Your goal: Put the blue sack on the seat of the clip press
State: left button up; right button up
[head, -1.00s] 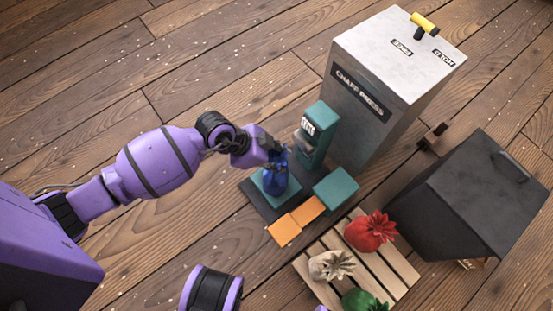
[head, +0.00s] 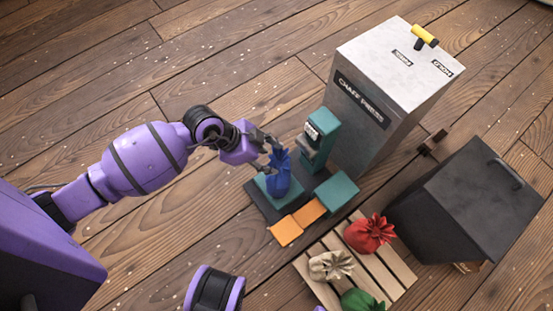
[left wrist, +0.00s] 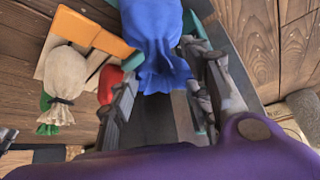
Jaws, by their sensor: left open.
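The blue sack (head: 278,175) stands upright on the teal seat (head: 264,185) of the clip press (head: 319,139), in front of its teal post. My left gripper (head: 262,161) is open beside the sack, on its left side, with its fingers apart from each other. In the left wrist view the blue sack (left wrist: 158,45) shows ahead of the open fingers of my left gripper (left wrist: 165,95); whether a finger still touches it I cannot tell. My right gripper is not in view; only a purple part of my body shows at the bottom.
Orange plates (head: 298,221) and a teal block (head: 337,192) lie by the press. A slatted pallet (head: 398,272) holds red (head: 369,234), cream (head: 331,265) and green (head: 361,301) sacks. The grey chaff press (head: 392,95) and a dark bin (head: 465,200) stand right. Floor at upper left is clear.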

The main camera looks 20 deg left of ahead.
pick_arm(q)
jog(key=p+v, duration=0.2)
jog(key=v, duration=0.4)
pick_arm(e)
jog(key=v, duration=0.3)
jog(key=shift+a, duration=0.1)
pick_arm(q)
jog(key=shift+s+r, duration=0.1)
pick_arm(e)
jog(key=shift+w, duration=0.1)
